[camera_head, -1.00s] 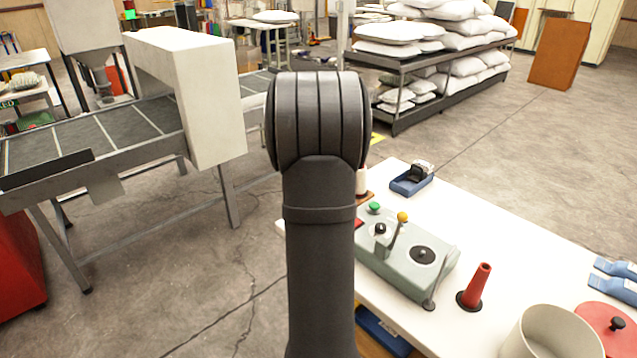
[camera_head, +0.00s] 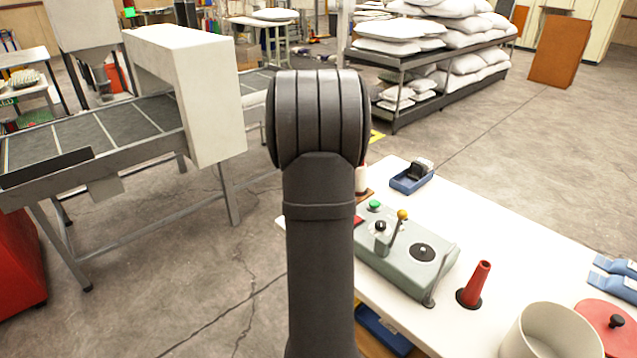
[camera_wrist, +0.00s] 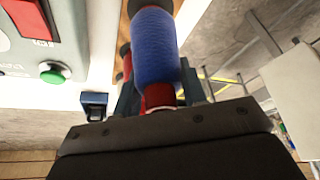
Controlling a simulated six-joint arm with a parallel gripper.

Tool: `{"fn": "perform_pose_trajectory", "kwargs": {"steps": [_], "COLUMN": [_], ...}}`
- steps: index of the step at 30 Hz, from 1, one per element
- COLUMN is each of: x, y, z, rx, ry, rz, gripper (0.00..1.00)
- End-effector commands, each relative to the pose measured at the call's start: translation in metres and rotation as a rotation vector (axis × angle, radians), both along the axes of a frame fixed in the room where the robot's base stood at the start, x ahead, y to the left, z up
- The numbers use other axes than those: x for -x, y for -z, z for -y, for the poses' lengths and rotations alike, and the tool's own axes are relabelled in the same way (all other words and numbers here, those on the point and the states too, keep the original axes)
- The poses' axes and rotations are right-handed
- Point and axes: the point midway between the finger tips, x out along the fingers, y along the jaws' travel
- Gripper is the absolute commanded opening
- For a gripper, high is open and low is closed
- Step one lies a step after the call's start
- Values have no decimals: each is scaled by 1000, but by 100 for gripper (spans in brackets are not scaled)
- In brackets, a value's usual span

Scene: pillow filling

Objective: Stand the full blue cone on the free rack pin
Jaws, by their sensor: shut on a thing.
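The blue cone (camera_wrist: 155,50) shows large in the wrist view, with wound blue thread and a red end (camera_wrist: 158,95) toward the gripper. My gripper (camera_wrist: 158,101) is shut on this red end. In the head view my dark arm hides the gripper and the blue cone. A wooden rack base (camera_wrist: 123,35) shows partly behind the cone in the wrist view, with a dark round part beside the cone. In the head view a white cone (camera_head: 361,180) stands on the wooden rack (camera_head: 367,195), just right of my arm. The free pin cannot be made out.
A grey-green winder box (camera_head: 405,262) with a yellow-knobbed lever stands on the white table (camera_head: 480,225). An empty red cone (camera_head: 476,284), a beige tub (camera_head: 552,335) and a blue tray (camera_head: 411,180) are also there. A conveyor (camera_head: 90,140) stands left, beyond open floor.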

Motion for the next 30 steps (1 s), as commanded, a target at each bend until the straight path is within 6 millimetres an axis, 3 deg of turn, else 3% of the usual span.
{"fn": "perform_pose_trajectory", "kwargs": {"steps": [30], "x": [0], "y": [15], "z": [0], "rx": [0], "ry": [0], "rz": [1], "gripper": [12]}}
